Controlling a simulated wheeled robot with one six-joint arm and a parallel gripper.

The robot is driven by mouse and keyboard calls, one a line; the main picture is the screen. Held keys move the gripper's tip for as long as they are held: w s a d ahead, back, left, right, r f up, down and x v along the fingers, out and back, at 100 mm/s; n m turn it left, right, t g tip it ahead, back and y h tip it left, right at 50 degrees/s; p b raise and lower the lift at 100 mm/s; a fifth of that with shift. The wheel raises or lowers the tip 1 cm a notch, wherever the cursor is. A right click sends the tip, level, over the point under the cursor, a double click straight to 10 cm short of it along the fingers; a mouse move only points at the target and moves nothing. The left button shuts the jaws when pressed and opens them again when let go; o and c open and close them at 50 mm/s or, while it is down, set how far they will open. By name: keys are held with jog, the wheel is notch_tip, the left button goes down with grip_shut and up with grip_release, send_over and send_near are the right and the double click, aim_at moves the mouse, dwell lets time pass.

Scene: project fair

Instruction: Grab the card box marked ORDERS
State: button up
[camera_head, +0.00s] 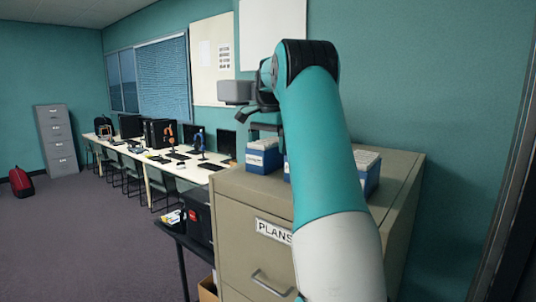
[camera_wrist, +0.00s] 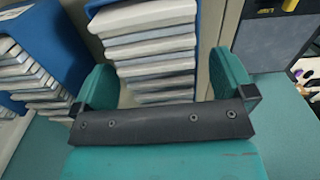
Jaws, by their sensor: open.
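Blue card boxes filled with white cards stand on top of a tan filing cabinet (camera_head: 245,205) labelled PLANS. The left card box (camera_head: 262,157) has a white label too small to read. Another is mostly hidden behind my arm, and a right card box (camera_head: 371,178) shows partly past it. I cannot tell which is marked ORDERS. My gripper (camera_head: 266,128) is open just above the left box. In the wrist view, a card box (camera_wrist: 150,42) lies between the teal fingers; I cannot tell how deep they reach. A neighbouring card box (camera_wrist: 45,38) is close on the left.
A black case (camera_head: 197,215) sits on a low dark table beside the cabinet. A cardboard box (camera_head: 207,289) is below. A long desk (camera_head: 165,170) with computers and chairs runs along the back wall.

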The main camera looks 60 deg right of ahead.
jog(key=shift+f, duration=1.5)
jog(key=c, duration=1.2)
jog(key=shift+o, duration=0.2)
jog(key=shift+r, duration=0.1)
